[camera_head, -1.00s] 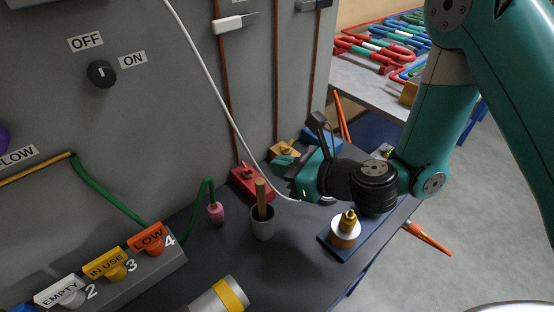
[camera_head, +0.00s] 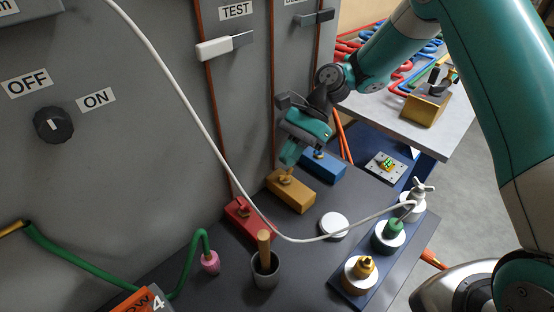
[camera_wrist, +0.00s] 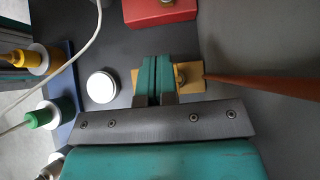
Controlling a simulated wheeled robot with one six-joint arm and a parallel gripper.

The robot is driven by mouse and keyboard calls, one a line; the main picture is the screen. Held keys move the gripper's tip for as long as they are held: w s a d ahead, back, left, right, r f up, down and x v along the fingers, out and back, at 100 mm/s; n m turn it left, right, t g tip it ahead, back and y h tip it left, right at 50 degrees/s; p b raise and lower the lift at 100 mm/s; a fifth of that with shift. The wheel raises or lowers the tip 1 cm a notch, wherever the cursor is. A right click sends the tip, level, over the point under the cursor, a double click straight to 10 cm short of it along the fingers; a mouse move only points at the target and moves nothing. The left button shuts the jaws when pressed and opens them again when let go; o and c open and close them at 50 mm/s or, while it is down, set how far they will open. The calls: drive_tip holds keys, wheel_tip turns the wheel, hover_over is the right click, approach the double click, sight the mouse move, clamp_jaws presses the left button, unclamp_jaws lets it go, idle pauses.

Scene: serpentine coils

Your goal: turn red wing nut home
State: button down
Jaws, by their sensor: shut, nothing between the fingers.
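The red block (camera_head: 238,220) stands on the dark bench at the foot of the grey panel, with its wing nut (camera_head: 243,209) on top. The white cable passes close to it. In the wrist view the red block (camera_wrist: 157,12) shows at the top edge, and its nut is mostly out of sight. My gripper (camera_head: 289,157) is shut and empty, above and behind the yellow block (camera_head: 292,190). In the wrist view my closed fingertips (camera_wrist: 155,62) overlap the yellow block (camera_wrist: 196,80), apart from the red one. The gap in height is hard to tell.
A blue block (camera_head: 325,166) stands behind the yellow one. A grey cup (camera_head: 266,273) with a wooden handle stands in front of the red block. A white disc (camera_head: 334,224), a blue rack (camera_head: 390,262) with several fittings, and the loose white cable (camera_head: 295,241) lie to the right.

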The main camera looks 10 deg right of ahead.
sight(244, 206)
drive_tip(key=x, duration=0.7)
drive_tip(key=shift+s+a+f+p, duration=0.1)
drive_tip(key=shift+s+a+p, duration=0.1)
drive_tip(key=shift+p, duration=0.2)
drive_tip(key=shift+s+a+p, duration=0.4)
drive_tip(key=shift+s+a, duration=0.35)
drive_tip(key=shift+a, duration=0.25)
drive_tip(key=shift+s+a+f, duration=0.1)
drive_tip(key=shift+s+a, duration=0.35)
drive_tip(key=shift+a, duration=0.25)
